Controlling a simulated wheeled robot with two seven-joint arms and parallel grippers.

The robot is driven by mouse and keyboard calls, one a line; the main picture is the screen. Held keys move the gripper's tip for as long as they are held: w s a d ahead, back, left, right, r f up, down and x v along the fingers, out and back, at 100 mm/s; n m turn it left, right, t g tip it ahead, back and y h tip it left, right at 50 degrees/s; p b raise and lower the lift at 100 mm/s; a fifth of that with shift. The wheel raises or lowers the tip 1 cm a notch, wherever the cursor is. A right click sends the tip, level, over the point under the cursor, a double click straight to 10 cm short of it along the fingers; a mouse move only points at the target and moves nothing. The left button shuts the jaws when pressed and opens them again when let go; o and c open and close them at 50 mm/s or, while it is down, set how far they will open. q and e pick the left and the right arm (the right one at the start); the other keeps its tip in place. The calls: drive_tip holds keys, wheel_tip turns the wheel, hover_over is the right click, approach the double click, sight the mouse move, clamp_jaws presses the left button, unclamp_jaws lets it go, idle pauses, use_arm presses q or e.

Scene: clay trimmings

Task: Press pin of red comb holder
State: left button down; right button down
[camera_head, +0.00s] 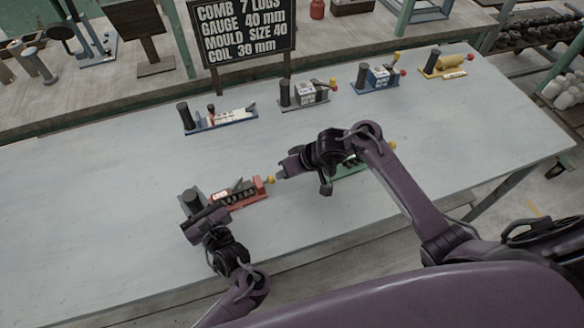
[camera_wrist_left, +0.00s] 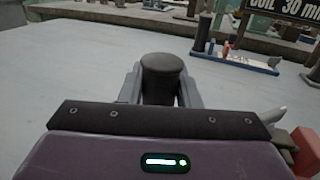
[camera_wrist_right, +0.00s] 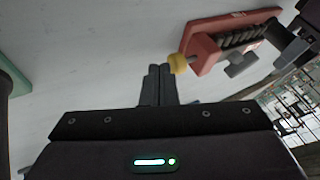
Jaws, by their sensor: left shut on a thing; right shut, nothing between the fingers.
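The red comb holder (camera_head: 240,192) lies on the table in front of me, with a dark cylindrical post at its left end and a yellow pin (camera_head: 271,180) at its right end. My left gripper (camera_head: 196,204) is shut on the dark post (camera_wrist_left: 162,78), with one finger on each side of it. My right gripper (camera_head: 280,175) is shut and empty, just right of the yellow pin. In the right wrist view its fingertips (camera_wrist_right: 160,70) are close beside the yellow pin (camera_wrist_right: 178,63); I cannot tell whether they touch. The red holder (camera_wrist_right: 232,38) shows dark comb lugs.
A green holder (camera_head: 350,170) sits partly hidden behind my right arm. Blue-and-white (camera_head: 220,120), grey (camera_head: 303,97), blue (camera_head: 377,80) and yellow (camera_head: 443,66) holders stand along the back. A black sign (camera_head: 243,28) gives comb values. The table's left front is clear.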

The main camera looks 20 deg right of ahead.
drive_tip(key=shift+a+f, duration=0.1)
drive_tip(key=shift+f, duration=0.1)
drive_tip(key=shift+a, duration=0.1)
drive_tip(key=shift+s+a, duration=0.1)
drive_tip(key=shift+a, duration=0.75)
drive_tip(key=shift+r, duration=0.1)
drive_tip(key=v, duration=1)
drive_tip(key=shift+d, duration=0.2)
